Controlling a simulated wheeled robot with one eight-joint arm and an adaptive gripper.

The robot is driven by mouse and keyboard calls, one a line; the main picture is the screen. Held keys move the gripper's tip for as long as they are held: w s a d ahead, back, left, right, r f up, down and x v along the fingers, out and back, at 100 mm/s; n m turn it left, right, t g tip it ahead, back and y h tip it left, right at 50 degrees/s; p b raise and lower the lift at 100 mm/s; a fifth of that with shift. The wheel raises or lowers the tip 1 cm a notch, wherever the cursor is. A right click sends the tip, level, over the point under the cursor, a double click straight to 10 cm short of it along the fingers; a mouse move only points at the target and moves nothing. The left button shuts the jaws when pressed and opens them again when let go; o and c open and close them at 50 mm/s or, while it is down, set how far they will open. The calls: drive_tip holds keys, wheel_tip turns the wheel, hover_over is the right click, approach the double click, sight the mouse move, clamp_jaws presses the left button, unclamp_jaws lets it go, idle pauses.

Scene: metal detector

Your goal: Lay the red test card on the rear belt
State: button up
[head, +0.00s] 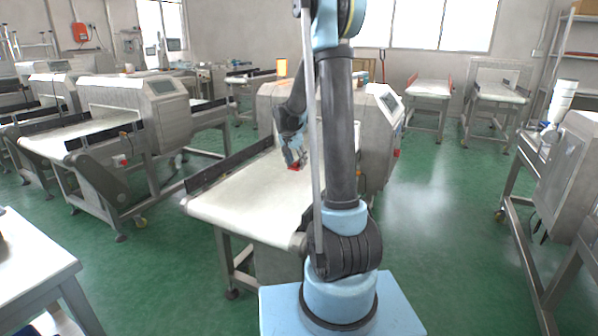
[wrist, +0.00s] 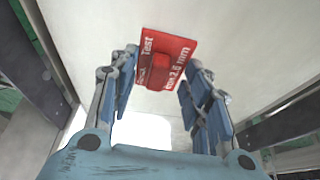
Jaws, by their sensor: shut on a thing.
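The red test card (wrist: 178,50) shows white print and a raised red block in the wrist view. It sits between the fingertips of my gripper (wrist: 162,65), whose blue fingers are shut on it. In the head view my gripper (head: 292,154) points down over the pale belt (head: 250,200) of the nearest metal detector (head: 388,112). A small red part of the card (head: 294,166) shows at its fingertips. I cannot tell whether the card touches the belt. My arm hides part of the belt and of the detector.
A dark side rail (head: 228,166) runs along the belt's left edge. A second detector line (head: 135,108) stands at the left, and a white table (head: 25,262) at the front left. Another machine (head: 575,180) stands at the right. Green floor is clear between them.

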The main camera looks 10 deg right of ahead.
sight(295, 167)
drive_tip(key=shift+f, duration=2.55)
drive_tip(key=o, duration=1.1)
drive_tip(key=v, duration=1.2)
